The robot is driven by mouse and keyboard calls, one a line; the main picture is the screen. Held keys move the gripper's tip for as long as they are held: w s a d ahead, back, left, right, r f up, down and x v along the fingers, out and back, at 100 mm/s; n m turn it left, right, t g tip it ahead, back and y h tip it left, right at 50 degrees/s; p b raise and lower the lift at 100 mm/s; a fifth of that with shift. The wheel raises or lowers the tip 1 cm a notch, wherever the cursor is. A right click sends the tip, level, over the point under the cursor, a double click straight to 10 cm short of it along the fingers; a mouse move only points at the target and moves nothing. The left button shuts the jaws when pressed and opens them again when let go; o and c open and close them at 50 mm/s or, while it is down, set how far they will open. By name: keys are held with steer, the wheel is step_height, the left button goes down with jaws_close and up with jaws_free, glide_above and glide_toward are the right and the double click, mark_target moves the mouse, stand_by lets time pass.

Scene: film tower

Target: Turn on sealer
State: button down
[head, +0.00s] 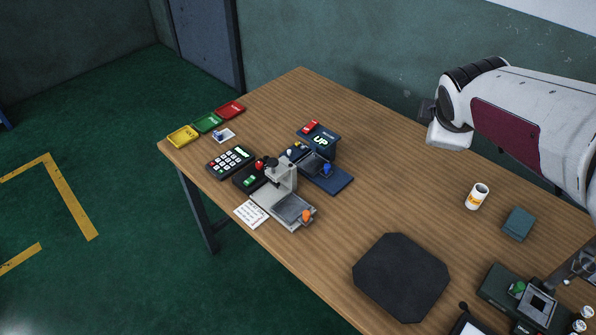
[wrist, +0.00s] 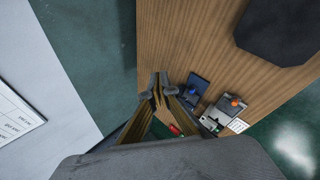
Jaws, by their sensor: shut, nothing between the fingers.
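No label that I can read marks the sealer. A grey press-like device (head: 282,177) stands near the table's front edge, with an orange knob (head: 306,215) and a black box bearing a green switch (head: 250,181). Behind it is a blue device (head: 330,180) with a lit display and a red switch (head: 310,127). The wrist view also shows the blue device (wrist: 196,90) and the grey device (wrist: 222,108). My gripper (wrist: 161,89) is shut and empty, high above the table and apart from both. In the head view my arm largely hides its fingers.
A black keypad (head: 230,162) and red, green and yellow trays (head: 183,137) are at the left end. Another dark device (head: 497,284) stands bottom right. The table's back middle is clear.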

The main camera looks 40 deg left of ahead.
steer(key=a+f+n+y, duration=0.1)
steer(key=a+f+n, duration=0.35)
steer(key=a, duration=0.75)
steer(key=n+g+y, duration=0.2)
steer(key=n+y, duration=0.2)
steer(key=n, duration=0.9)
glide_above(253, 180)
steer(key=s, duration=0.1)
step_height(253, 180, down, 16)
steer(key=shift+s+r, duration=0.1)
steer(key=shift+s, duration=0.05)
steer(key=shift+w+f, duration=0.2)
steer(key=shift+f, duration=1.25)
steer(key=shift+w+f, duration=0.25)
steer(key=shift+f, duration=1.2)
steer(key=shift+w+f, duration=0.2)
steer(key=shift+f, duration=1.25)
steer(key=shift+w+f+g, duration=0.1)
steer(key=shift+f+g, duration=0.2)
steer(key=shift+f, duration=0.45)
steer(key=shift+r, duration=0.1)
steer(key=shift+r, duration=0.65)
